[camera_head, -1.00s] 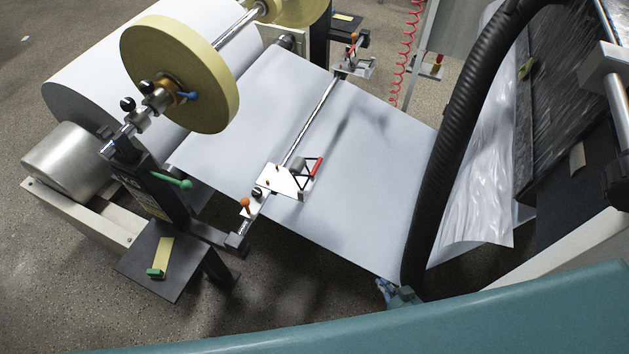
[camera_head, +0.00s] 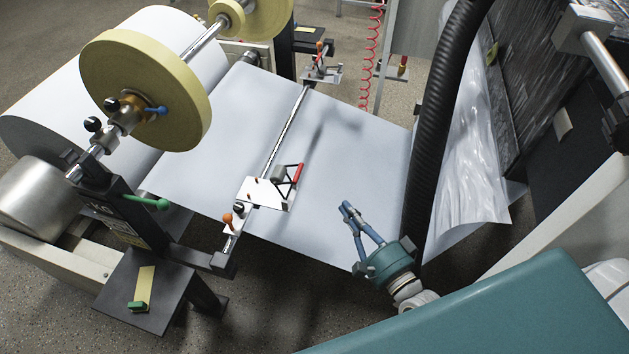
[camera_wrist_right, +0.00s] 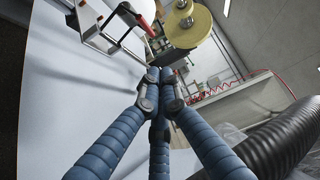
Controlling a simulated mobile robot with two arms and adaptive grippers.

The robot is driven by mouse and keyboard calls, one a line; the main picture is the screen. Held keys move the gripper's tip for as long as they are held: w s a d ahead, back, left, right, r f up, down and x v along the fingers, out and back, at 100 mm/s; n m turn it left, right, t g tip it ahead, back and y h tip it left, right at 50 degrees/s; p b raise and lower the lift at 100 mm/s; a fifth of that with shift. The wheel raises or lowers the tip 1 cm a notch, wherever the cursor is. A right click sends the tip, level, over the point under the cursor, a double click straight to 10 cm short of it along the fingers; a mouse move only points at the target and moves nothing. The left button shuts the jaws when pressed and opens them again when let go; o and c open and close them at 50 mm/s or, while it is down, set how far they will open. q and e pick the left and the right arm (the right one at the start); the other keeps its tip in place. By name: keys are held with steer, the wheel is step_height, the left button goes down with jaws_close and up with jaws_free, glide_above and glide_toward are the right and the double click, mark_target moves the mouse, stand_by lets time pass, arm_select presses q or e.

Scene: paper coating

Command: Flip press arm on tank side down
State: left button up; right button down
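A press arm with a red handle (camera_head: 297,174) and a grey roller stands tilted up on a white plate (camera_head: 262,194), which sits on a metal rail (camera_head: 287,132) across the paper sheet. Its red handle also shows at the top of the right wrist view (camera_wrist_right: 143,14). A similar, smaller-looking press unit (camera_head: 320,70) sits at the far end of the rail. My right gripper (camera_head: 347,210) is to the right of the near press arm, apart from it, above the sheet. Its blue fingers converge with tips together and hold nothing (camera_wrist_right: 160,76). My left gripper is out of view.
The white paper sheet (camera_head: 335,170) runs under the rail. A black corrugated hose (camera_head: 437,130) stands close right of my right gripper. Yellow tape rolls (camera_head: 145,85) and a green-handled lever (camera_head: 147,202) are at the left. A red coiled cable (camera_head: 370,60) hangs behind.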

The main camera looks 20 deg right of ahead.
steer(key=b, duration=0.2)
glide_toward(303, 165)
steer(key=w+d, duration=0.2)
steer(key=w+a, duration=0.2)
steer(key=a, duration=0.1)
steer(key=shift+w+p, duration=0.3)
steer(key=shift+p, duration=0.05)
